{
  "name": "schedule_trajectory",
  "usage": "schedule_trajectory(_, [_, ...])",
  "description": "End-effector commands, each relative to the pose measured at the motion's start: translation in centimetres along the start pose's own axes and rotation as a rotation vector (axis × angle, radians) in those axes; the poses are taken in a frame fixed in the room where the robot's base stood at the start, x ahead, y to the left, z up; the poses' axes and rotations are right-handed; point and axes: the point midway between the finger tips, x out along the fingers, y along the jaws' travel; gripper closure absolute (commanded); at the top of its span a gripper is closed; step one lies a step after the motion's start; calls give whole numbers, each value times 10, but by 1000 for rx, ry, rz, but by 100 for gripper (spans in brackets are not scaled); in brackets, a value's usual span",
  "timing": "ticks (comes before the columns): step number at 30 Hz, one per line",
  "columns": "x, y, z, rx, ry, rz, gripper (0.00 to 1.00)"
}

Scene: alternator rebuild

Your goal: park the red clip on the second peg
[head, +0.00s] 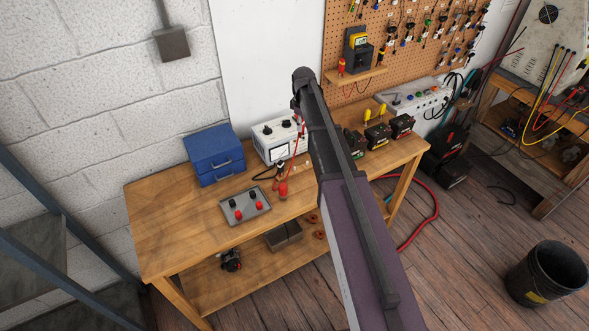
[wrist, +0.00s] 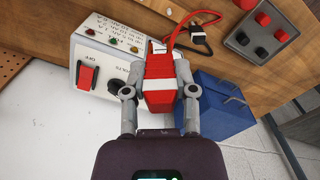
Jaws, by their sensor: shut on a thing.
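In the wrist view my gripper (wrist: 160,90) is shut on the red clip (wrist: 160,68), which has a white band; a red lead runs from its far end. In the head view my arm hides the gripper. A red piece (head: 283,190) on a red lead shows beside the arm there; I cannot tell whether it is the held clip. A grey plate (head: 236,219) with red and black studs lies on the bench, apart from the clip, and shows at the wrist view's upper right (wrist: 240,40). I cannot make out which feature is the second peg.
The white supply unit (head: 268,151) and blue case (head: 206,168) stand at the back of the wooden bench (head: 165,225). Black batteries (head: 377,141) with yellow clamps stand right of my arm. The bench's front left is clear. A black bucket (head: 530,278) stands on the floor.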

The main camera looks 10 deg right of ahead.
Motion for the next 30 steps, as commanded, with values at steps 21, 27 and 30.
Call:
schedule_trajectory(21, [52,-20,-18,1,0,-1,87])
schedule_trajectory(27, [68,-20,-18,1,0,-1,87])
schedule_trajectory(30, [76,-20,-18,1,0,-1,87])
